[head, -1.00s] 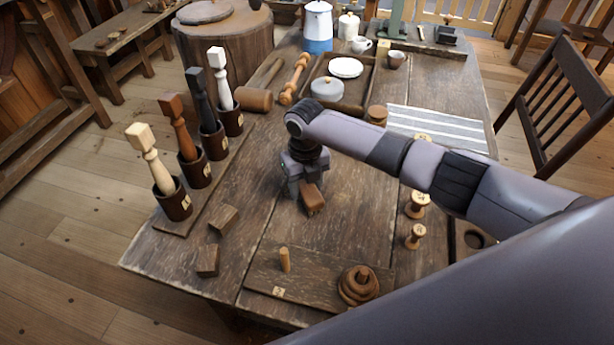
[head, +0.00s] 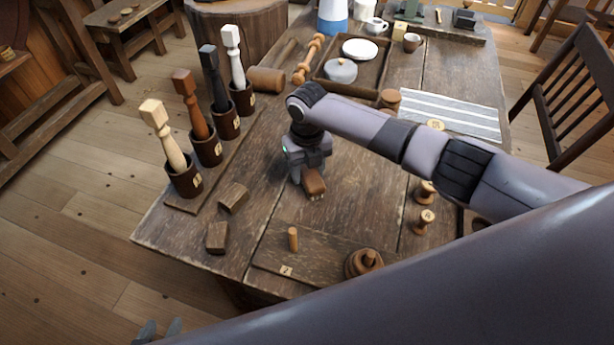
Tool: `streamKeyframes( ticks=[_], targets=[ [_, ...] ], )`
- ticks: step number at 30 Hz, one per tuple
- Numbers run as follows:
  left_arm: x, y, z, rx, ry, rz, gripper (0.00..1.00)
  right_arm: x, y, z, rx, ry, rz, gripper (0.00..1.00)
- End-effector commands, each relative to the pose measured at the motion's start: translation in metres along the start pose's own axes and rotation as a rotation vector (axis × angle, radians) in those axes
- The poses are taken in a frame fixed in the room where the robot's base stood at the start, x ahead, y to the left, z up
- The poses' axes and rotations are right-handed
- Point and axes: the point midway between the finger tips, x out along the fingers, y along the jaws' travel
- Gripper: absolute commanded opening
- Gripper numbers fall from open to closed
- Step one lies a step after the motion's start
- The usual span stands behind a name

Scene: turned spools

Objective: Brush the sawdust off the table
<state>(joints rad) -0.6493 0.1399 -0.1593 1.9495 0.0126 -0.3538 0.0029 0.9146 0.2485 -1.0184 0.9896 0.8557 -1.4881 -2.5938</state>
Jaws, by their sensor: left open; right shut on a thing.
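My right gripper (head: 307,168) is over the middle of the wooden table (head: 365,205). It is shut on a brown wooden brush (head: 314,184), whose pale bristles point down at or just above the tabletop. I cannot tell whether they touch. My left gripper (head: 160,329) shows only its fingertips at the bottom edge, apart and empty, low and away from the table. I cannot clearly make out any sawdust on the tabletop; the area behind and under the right arm is partly hidden.
Several turned spindles in cups, such as the pale one (head: 164,136), line the left edge. Two dark blocks (head: 217,238) lie nearby. A pegged board (head: 272,254) lies in front. Spools (head: 424,221) stand right, a tray (head: 375,85) and striped cloth (head: 450,112) behind.

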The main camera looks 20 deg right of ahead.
Motion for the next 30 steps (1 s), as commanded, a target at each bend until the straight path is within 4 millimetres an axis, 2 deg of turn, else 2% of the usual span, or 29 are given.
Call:
streamKeyframes(
  ticks=[3,11,22,30],
  targets=[
    [0.009,0.0,0.013,0.0,0.0,0.0,0.43,0.005,-0.007,0.01,0.002,-0.003,0.001,0.25],
    [0.016,0.0,0.022,0.0,-0.001,0.0,0.43,0.002,-0.016,0.02,0.001,-0.002,0.0,0.25],
    [0.036,0.0,0.049,0.0,0.0,0.0,0.43,0.005,-0.034,0.042,0.002,-0.002,0.001,0.25],
    [0.04,0.0,0.054,0.0,0.0,0.0,0.43,0.002,-0.038,0.048,0.001,-0.001,0.001,0.25]
  ],
)
